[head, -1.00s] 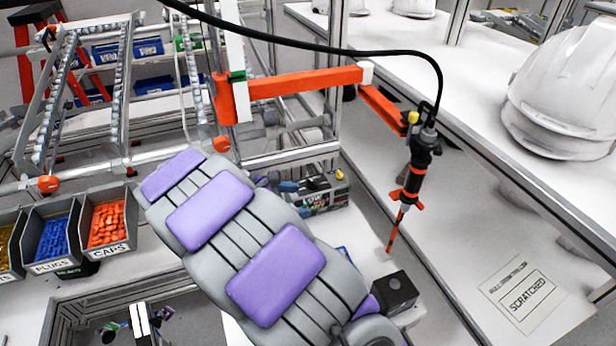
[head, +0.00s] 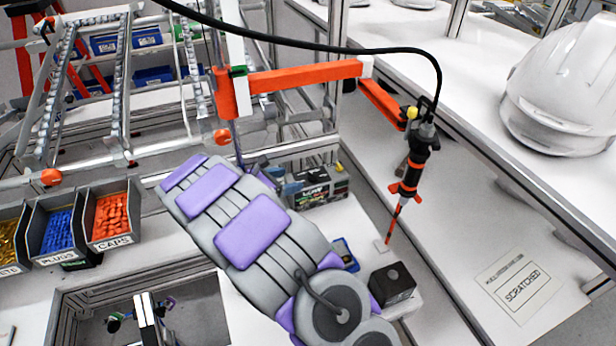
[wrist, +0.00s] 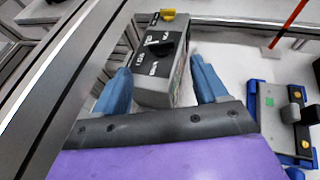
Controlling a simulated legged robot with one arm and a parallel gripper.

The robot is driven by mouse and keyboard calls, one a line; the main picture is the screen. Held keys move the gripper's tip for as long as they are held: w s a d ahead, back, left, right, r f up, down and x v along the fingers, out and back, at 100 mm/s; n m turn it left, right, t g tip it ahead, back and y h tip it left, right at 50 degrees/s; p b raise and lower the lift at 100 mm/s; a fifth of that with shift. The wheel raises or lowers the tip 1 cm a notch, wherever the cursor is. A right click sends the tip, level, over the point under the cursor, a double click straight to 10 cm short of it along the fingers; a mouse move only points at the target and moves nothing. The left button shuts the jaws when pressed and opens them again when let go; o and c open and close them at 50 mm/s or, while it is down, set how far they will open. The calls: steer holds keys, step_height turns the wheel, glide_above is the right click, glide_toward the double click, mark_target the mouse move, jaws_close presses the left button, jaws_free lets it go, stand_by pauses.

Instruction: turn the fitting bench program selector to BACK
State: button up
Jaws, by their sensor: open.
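The fitting bench program selector is a grey box (head: 318,187) with a dark top panel, on the bench beyond my arm. In the wrist view the box (wrist: 153,88) shows a black knob (wrist: 160,47), white lettering around it and a yellow part (wrist: 167,14) at the far end. I cannot securely read the lettering or which label the knob points at. My gripper (wrist: 160,64) is open, its two blue fingers spread either side of the box's near end, with nothing held. In the head view my gripper (head: 284,181) is at the box's left end, partly hidden by my arm.
A hanging orange-and-black driver (head: 412,170) is right of the box. A black block (head: 392,284) and a blue fixture (wrist: 282,118) lie nearby. Bins of plugs (head: 58,232) and caps (head: 112,220) stand left. A metal rail (wrist: 55,75) runs close along the wrist view's left.

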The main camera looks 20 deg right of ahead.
mark_target(312, 175)
steer(key=b+x, duration=0.1)
steer(key=x, duration=0.8)
steer(key=shift+w+d, duration=0.1)
steer(key=shift+d, duration=0.1)
steer(key=c, duration=1.1)
